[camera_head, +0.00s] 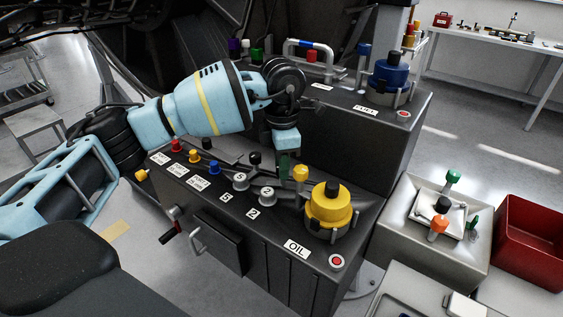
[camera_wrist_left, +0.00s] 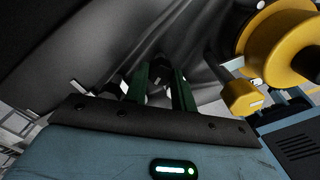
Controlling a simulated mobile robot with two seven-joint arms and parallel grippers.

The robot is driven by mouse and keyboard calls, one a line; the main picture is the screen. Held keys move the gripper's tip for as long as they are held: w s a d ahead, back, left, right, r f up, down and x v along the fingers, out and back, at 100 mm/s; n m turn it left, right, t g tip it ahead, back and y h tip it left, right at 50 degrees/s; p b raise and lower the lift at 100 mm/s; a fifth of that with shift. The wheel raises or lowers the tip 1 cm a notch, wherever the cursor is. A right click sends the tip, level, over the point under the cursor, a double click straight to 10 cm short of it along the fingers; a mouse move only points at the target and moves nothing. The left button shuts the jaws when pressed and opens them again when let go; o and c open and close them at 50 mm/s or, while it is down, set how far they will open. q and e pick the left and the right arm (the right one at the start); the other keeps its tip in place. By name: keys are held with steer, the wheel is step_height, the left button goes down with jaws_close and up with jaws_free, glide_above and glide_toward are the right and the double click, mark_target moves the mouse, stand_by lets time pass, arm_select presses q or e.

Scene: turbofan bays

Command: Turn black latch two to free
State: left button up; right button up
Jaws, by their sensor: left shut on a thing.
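Black latch two shows its pale round "2" disc (camera_head: 267,191) on the dark console, above the printed "2" label. My left gripper (camera_head: 284,168) reaches down over the far side of this latch, its green fingers low near the console top. In the left wrist view the green fingers (camera_wrist_left: 160,88) stand on either side of a small dark knob (camera_wrist_left: 158,72), and the gripper is shut on it. The knob seems to be latch two's, but the fingers hide most of it. The latch's exact angle cannot be told. My right gripper is not in view.
Latch five (camera_head: 240,180) with its black knob stands just left. A yellow knob (camera_head: 300,173) and large yellow oil cap (camera_head: 331,206) stand close on the right. Red, yellow and blue knobs (camera_head: 194,156) line the left. A raised black box (camera_head: 350,130) stands behind.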

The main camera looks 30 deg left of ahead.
arm_select(q)
steer(key=m, duration=0.5)
steer(key=shift+m, duration=0.9)
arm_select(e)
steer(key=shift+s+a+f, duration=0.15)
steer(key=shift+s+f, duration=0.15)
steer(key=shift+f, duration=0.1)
arm_select(q)
steer(key=shift+b, duration=0.3)
steer(key=o, duration=1)
steer(key=shift+r, duration=0.1)
step_height(320, 180, up, 8)
steer(key=shift+f, duration=0.2)
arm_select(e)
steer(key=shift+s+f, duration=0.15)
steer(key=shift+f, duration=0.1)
